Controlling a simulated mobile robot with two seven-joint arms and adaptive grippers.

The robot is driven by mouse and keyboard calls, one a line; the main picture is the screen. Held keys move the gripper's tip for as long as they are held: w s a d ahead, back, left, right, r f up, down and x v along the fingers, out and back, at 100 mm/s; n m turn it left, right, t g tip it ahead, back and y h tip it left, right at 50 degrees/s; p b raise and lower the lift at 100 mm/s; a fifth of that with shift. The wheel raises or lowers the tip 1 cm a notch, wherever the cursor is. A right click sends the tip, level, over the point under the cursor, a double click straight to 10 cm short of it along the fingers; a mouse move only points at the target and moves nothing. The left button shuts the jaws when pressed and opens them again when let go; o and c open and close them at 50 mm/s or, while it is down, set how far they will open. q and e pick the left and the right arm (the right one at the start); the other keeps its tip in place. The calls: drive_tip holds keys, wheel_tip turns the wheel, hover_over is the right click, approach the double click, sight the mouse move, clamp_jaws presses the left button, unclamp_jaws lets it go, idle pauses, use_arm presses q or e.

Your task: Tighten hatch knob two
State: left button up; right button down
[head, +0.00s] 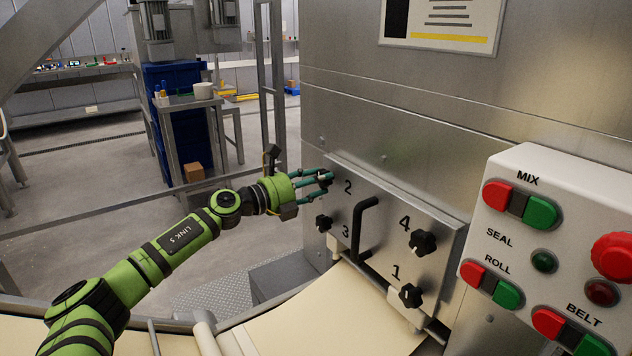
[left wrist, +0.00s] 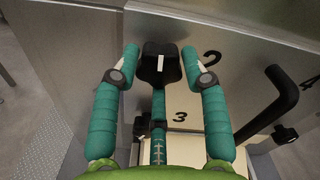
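Hatch knob two is a black lobed knob at the upper left corner of the hatch plate (head: 375,220), by the printed 2. In the head view it is mostly hidden behind my left gripper (head: 325,178). In the left wrist view knob two (left wrist: 161,72) shows its face with a white mark. The green fingertips of my left gripper (left wrist: 160,55) stand on both sides of it, very close to its edges. A third finger lies below it. Whether the fingertips press on the knob I cannot tell. My right gripper is not in view.
Black knobs three (head: 323,222), four (head: 422,241) and one (head: 411,295) sit on the plate. A black bar handle (head: 362,225) stands out between them. A button panel (head: 560,250) is at the right. A pale belt (head: 310,320) runs below.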

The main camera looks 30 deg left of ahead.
use_arm(q)
drive_tip(key=shift+o, duration=1.1)
drive_tip(key=shift+d+f, duration=0.25)
drive_tip(key=shift+f, duration=0.15)
drive_tip(key=shift+r, duration=0.15)
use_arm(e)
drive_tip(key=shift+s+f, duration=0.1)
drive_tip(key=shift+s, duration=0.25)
use_arm(q)
drive_tip(key=shift+v, duration=0.75)
drive_tip(key=v, duration=0.6)
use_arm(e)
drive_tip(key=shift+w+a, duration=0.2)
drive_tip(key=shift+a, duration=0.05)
use_arm(q)
drive_tip(key=shift+a, duration=0.1)
